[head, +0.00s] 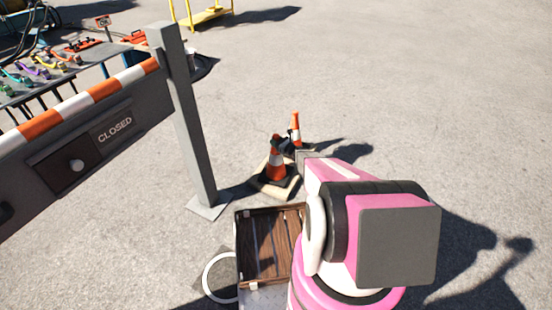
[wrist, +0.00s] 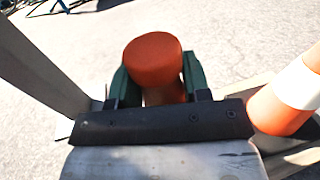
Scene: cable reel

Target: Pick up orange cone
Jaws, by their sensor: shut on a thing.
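Two orange cones with white bands stand close together in the head view, a nearer one (head: 275,161) by the grey post and one a little farther back (head: 296,130). In the wrist view, my gripper (wrist: 155,78) has its dark green fingers on both sides of the rounded top of an orange cone (wrist: 152,60) and is shut on it. This appears to be the nearer cone. Its lower part is hidden. The other cone (wrist: 296,90) shows at the right edge of the wrist view. I cannot tell whether the held cone is off the ground.
A grey post (head: 187,120) with a striped "CLOSED" barrier (head: 85,120) stands left of the cones; the post also shows in the wrist view (wrist: 40,70). A brown slatted crate (head: 262,245) lies in front. Open pavement extends to the right.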

